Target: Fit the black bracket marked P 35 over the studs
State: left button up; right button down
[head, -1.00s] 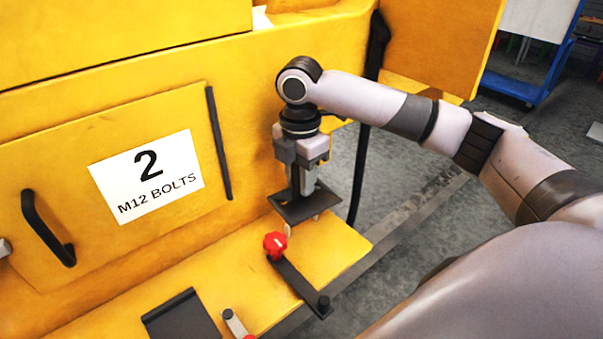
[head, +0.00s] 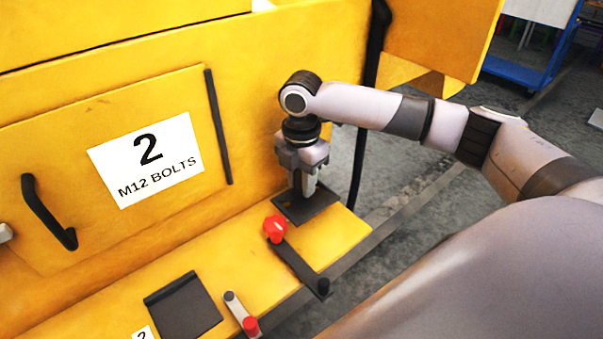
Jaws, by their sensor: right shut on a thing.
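My right gripper (head: 305,192) points down at the right end of the yellow ledge (head: 335,232). It is shut on a flat black bracket (head: 318,206), which looks level and lies at or just above the ledge surface. I cannot tell whether it touches. The studs do not show; the bracket hides the place beneath it. No P 35 mark is legible on the bracket. A second black bracket or plate (head: 187,310) with a raised edge lies on the ledge at lower left. My left gripper is not in view.
A grey lever with a red tip (head: 250,325) is lower down. The yellow panel with the "2 M12 BOLTS" sign (head: 147,160) rises behind. A black post (head: 359,165) stands to the right.

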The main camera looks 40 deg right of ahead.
aim_at(301, 196)
jog(key=shift+f, duration=2.25)
dwell(1.6)
jog(key=c, duration=0.8)
grip_release()
jog(key=shift+o, duration=0.2)
notch_tip(301, 196, up, 14)
jog(key=shift+r, duration=0.6)
